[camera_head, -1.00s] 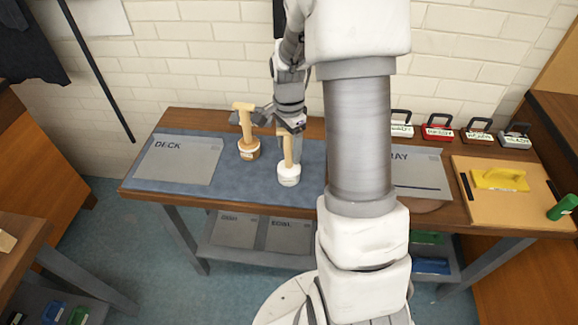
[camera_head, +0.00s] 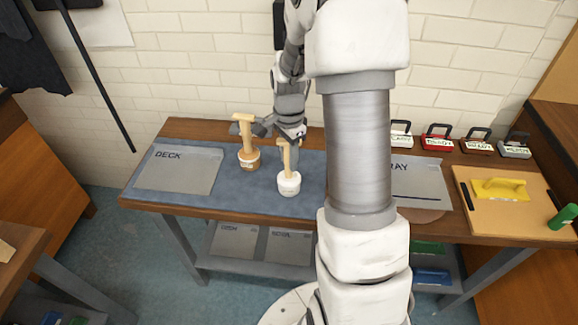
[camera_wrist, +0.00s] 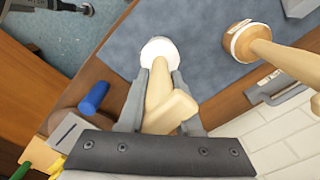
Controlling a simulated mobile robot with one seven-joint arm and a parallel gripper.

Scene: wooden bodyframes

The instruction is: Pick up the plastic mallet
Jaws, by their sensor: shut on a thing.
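The white-headed mallet (camera_head: 289,184) stands head down on the blue mat (camera_head: 218,201), its pale wooden handle pointing up. It looks like the plastic mallet. My gripper (camera_head: 288,143) is at its handle. In the wrist view my gripper (camera_wrist: 157,100) has one finger on each side of the handle, shut on it, with the white head (camera_wrist: 159,50) beyond the fingertips. I cannot tell whether the head touches the mat. A second mallet with a brown head (camera_head: 249,159) stands just left; it also shows in the wrist view (camera_wrist: 240,40).
A grey DECK panel (camera_head: 180,172) lies at the left of the mat. A grey tray panel (camera_head: 420,185) lies to the right, partly behind my arm. Farther right are several small handled blocks (camera_head: 437,138) and a board with a yellow tool (camera_head: 499,189). A brick wall stands behind.

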